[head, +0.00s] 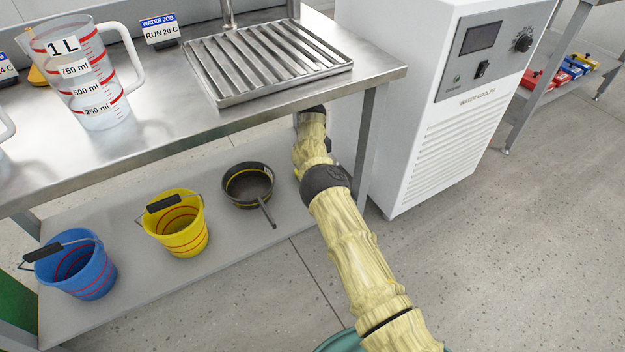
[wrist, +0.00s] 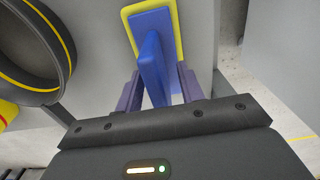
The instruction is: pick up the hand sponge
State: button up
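The hand sponge (wrist: 152,52) shows in the wrist view as a blue block with an upright blue grip on a yellow pad. It lies on a grey surface. My gripper (wrist: 158,86) is open, with one dark finger on each side of the blue grip. I see small gaps between the fingers and the grip. The near end of the grip reaches back between the fingers. In the head view, my arm reaches under the table's front edge to the lower shelf and hides the sponge and fingers.
A dark pan (head: 247,187) stands just left of my arm on the lower shelf (head: 130,300). A yellow bucket (head: 183,238) and a blue bucket (head: 88,277) stand farther left. The table leg (head: 371,140) and white water cooler (head: 420,110) are close on the right.

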jog(key=shift+c, duration=0.5)
grip_shut()
